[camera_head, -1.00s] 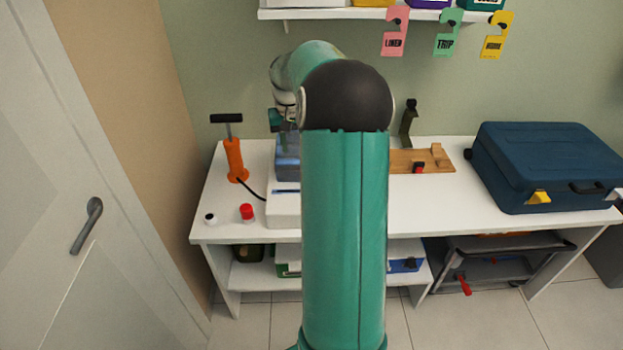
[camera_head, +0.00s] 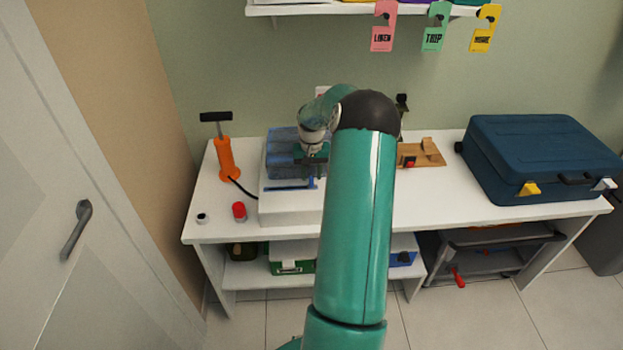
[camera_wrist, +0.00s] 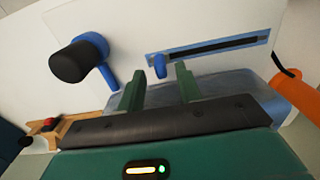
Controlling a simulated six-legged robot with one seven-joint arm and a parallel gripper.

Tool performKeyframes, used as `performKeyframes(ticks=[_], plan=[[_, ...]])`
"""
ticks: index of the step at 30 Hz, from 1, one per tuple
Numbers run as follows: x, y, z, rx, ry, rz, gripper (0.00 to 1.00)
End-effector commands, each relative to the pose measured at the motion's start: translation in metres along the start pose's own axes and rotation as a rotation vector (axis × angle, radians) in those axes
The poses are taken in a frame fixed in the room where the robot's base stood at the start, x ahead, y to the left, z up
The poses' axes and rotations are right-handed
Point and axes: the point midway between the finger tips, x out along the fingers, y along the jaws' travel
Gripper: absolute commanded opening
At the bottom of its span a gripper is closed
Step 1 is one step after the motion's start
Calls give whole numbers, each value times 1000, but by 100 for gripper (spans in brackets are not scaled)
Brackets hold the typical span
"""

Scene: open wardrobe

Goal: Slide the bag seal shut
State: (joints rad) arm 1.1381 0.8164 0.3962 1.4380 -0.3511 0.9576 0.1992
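The bag (camera_head: 284,145) is translucent blue and lies on a white block on the table; it also shows beneath my gripper in the wrist view (camera_wrist: 245,88). The seal is a blue strip with a dark slot (camera_wrist: 215,47) along the white block. Its small blue slider tab (camera_wrist: 159,66) stands at the strip's left end in the wrist view, which is the right end in the head view (camera_head: 311,183). My gripper (camera_wrist: 160,70) is open, its two green fingers on either side of the tab's line. Whether they touch the tab cannot be told.
A blue lever with a black knob (camera_wrist: 78,62) stands close to one finger in the wrist view. An orange pump (camera_head: 228,160) with a cable, a red cap (camera_head: 239,211), a wooden board (camera_head: 425,153) and a blue suitcase (camera_head: 540,155) are on the table (camera_head: 440,200).

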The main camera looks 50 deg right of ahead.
Motion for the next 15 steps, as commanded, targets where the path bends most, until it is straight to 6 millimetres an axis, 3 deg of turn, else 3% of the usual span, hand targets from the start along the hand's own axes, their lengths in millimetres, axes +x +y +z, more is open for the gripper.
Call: performKeyframes(ticks=[6,15], plan=[[24,0,0,-1,-1,0,35],[26,0,0,0,0,0,35]])
